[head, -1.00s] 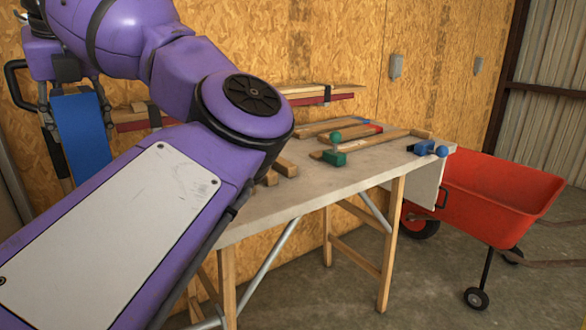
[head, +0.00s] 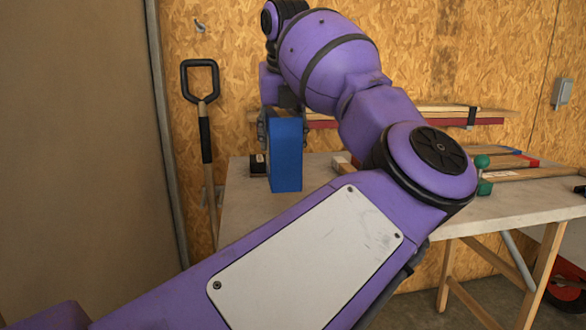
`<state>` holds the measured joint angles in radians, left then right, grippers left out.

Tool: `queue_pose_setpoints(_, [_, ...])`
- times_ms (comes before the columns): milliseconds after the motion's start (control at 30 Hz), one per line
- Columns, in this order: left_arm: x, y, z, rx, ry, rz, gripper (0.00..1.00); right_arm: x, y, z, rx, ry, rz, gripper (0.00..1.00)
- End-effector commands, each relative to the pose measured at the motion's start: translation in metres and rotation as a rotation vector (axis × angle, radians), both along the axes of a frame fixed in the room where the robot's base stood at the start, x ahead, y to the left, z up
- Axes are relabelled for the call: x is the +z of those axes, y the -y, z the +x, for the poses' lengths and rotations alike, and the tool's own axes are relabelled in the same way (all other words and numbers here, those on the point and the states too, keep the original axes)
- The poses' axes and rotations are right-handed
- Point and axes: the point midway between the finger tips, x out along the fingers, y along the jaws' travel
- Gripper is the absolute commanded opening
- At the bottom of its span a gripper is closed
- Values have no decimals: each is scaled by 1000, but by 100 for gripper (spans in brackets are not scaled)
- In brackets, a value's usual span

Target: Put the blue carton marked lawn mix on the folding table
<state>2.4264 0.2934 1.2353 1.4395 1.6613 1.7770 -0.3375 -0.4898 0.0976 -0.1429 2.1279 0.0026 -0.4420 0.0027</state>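The blue carton (head: 286,155) stands upright at the left part of the folding table (head: 245,205) in the head view. I cannot read any marking on it. My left gripper (head: 283,118) is above it, with a finger down each side of its upper part, shut on it. The carton's lower edge shows against the tabletop; I cannot tell whether it rests there or hangs just above. My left arm crosses the picture and hides the middle and front of the table. My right gripper is not in view.
A small dark object (head: 258,165) is on the table just left of the carton. Clamps and wooden strips (head: 500,172) lie at the right. A spade (head: 206,140) leans on the wall at the left. Part of the red wheelbarrow (head: 570,270) shows at lower right.

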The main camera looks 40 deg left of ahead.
Motion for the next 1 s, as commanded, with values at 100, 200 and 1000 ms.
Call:
queue_pose_setpoints(100, [-7,3,6,0,1,3,1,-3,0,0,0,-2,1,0])
queue_pose_setpoints(200, [-10,4,8,0,2,2,1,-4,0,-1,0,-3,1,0])
queue_pose_setpoints(1000, [-62,11,21,1,0,0,49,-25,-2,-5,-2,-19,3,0])
